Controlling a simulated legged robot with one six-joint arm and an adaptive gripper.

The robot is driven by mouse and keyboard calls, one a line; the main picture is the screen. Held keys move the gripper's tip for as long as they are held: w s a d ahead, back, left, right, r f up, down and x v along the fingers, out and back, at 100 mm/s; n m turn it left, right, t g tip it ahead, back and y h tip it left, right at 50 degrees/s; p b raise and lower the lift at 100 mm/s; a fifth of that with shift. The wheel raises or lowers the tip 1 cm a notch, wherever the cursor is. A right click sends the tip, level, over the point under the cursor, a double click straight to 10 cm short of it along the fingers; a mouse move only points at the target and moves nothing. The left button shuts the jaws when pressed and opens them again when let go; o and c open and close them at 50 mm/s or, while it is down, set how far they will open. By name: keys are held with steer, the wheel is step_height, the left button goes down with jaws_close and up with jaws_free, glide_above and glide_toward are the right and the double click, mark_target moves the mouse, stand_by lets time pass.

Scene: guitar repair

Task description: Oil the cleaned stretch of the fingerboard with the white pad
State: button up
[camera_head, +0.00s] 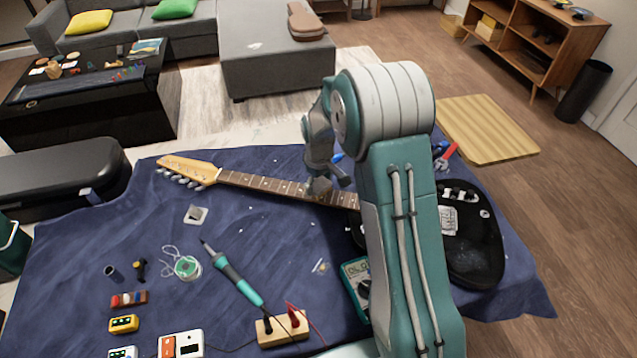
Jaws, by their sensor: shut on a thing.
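The electric guitar lies across the blue cloth, its headstock at the left and its black body (472,238) at the right, partly behind my arm. Its brown fingerboard (262,184) runs between them. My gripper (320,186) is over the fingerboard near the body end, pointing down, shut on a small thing. The fingers mostly hide that thing, so I cannot make out whether it is the white pad or whether it touches the strings. A small pale square (196,214) with a grey middle lies on the cloth below the headstock; I cannot tell what it is.
On the blue cloth (120,215) lie a soldering iron (233,273), a solder coil (187,267), a multimeter (356,279) and a wooden block with leads (282,328). Red-handled pliers (446,153) lie behind the guitar. A black case (60,180) stands at the left.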

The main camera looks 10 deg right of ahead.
mark_target(285, 187)
steer(key=shift+f, duration=0.75)
steer(key=shift+a, duration=0.1)
steer(key=shift+w+a, duration=1.1)
steer(key=shift+a, duration=0.9)
steer(key=shift+w+a, duration=1.1)
steer(key=shift+a, duration=0.95)
steer(key=shift+w+a, duration=1.1)
steer(key=shift+a, duration=0.9)
steer(key=shift+s+d+f, duration=0.1)
steer(key=shift+s+d, duration=0.25)
steer(key=shift+d, duration=0.25)
steer(key=shift+s+d+f, duration=0.1)
steer(key=shift+s+d, duration=0.25)
steer(key=shift+d, duration=0.3)
steer(key=shift+s+d, duration=0.35)
steer(key=shift+d, duration=0.25)
steer(key=shift+s+d+r, duration=0.1)
steer(key=shift+s+d, duration=0.4)
steer(key=shift+d, duration=0.45)
steer(key=shift+s+d+r, duration=0.1)
steer(key=shift+s+d, duration=0.35)
steer(key=shift+d, duration=0.5)
steer(key=shift+s+d+r, duration=0.1)
steer(key=shift+s+d, duration=0.4)
steer(key=shift+d, duration=0.45)
steer(key=shift+s+d+f, duration=0.1)
steer(key=shift+s+d, duration=0.3)
steer(key=shift+d, duration=0.35)
steer(key=shift+s+d, duration=0.4)
steer(key=shift+d, duration=0.3)
